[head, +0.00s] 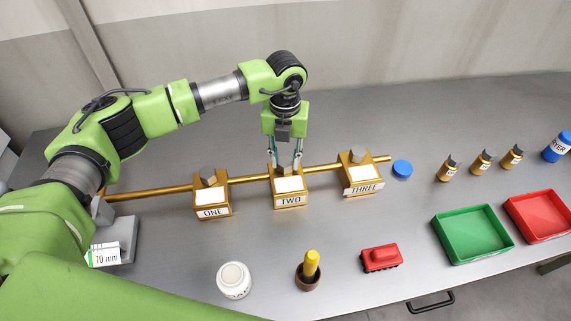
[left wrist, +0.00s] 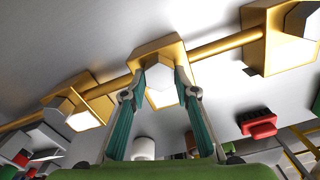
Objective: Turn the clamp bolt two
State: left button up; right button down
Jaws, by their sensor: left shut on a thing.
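Clamp two (head: 290,200) is a gold block labelled TWO, in the middle of a long gold rail (head: 150,193). Its grey hexagonal bolt (left wrist: 160,86) shows in the left wrist view between my fingers; in the head view they mostly hide it. My left gripper (head: 285,165) points down over clamp two, shut on the bolt; its teal fingers also show in the left wrist view (left wrist: 160,90), one on each side. Clamp one (head: 212,203) stands to the left and clamp three (head: 361,180) to the right, each with a grey bolt on top. My right gripper is out of view.
A green tray (head: 476,258), a red tray (head: 566,236) and several small bottles stand right.

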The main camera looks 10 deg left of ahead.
pick_arm(q)
jog(key=m+b, duration=0.5)
jog(key=b, duration=0.1)
jog(key=shift+f, duration=0.2)
jog(key=m+b, duration=0.2)
jog(key=shift+r+m, duration=0.15)
jog(key=shift+m, duration=0.25)
jog(key=shift+a+r+m+b, duration=0.1)
jog(key=shift+m+b, duration=0.25)
jog(key=shift+m, duration=0.05)
jog(key=o, duration=1.1)
